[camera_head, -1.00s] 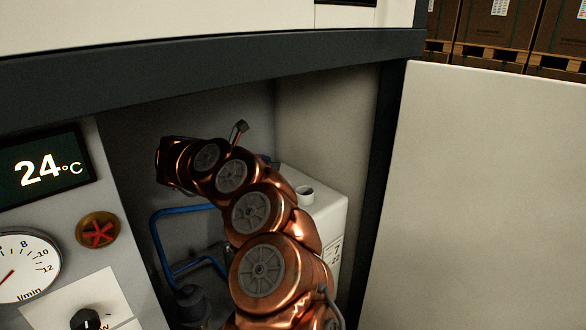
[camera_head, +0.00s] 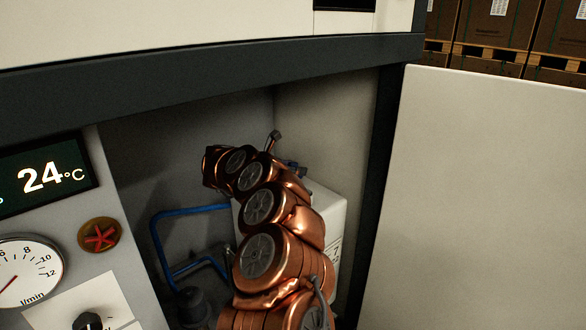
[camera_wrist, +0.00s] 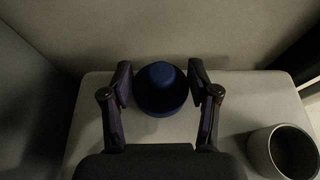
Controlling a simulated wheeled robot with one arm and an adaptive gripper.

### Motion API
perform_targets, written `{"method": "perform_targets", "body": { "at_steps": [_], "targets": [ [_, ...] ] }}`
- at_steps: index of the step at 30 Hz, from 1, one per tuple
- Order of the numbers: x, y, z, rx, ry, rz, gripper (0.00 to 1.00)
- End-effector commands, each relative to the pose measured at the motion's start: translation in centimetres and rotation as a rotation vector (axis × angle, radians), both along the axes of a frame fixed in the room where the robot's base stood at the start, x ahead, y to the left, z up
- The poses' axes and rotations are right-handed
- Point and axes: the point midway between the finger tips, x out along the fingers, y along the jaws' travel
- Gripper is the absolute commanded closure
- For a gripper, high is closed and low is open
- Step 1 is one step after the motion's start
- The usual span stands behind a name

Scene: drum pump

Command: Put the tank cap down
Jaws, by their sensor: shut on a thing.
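In the wrist view, the tank cap (camera_wrist: 161,88) is round and dark blue with a raised middle knob. My gripper (camera_wrist: 160,88) is shut on it, one finger on each side. The cap is over the flat top of the white tank (camera_wrist: 75,130), near its far edge. I cannot tell whether it touches the top. The tank's round open neck (camera_wrist: 283,152) is at the lower right, apart from the cap. In the head view, the tank (camera_head: 330,215) stands in the cabinet, partly hidden behind my arm. My gripper and the cap are mostly hidden there.
The tank stands in a cabinet recess with a dark frame (camera_head: 250,75) above it. Blue pipes (camera_head: 160,240) and a dark pump-like part (camera_head: 192,305) are left of the tank. A white door panel (camera_head: 480,200) is at the right. A cabinet wall (camera_wrist: 160,35) is behind the tank top.

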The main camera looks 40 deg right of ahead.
Motion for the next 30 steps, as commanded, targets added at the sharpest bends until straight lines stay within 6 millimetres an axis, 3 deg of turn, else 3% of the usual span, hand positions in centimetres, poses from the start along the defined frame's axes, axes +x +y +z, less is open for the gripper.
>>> {"method": "perform_targets", "body": {
  "at_steps": [21,22,28,30],
  "targets": [
    [0.04,0.02,-0.86,-0.001,-0.002,0.000,0.68],
    [0.03,0.01,-0.72,-0.001,-0.002,0.000,0.37],
    [0.01,0.01,-0.70,-0.001,-0.002,-0.001,0.16],
    [0.01,-0.01,-0.70,-0.001,-0.002,-0.001,0.15]
  ]
}}
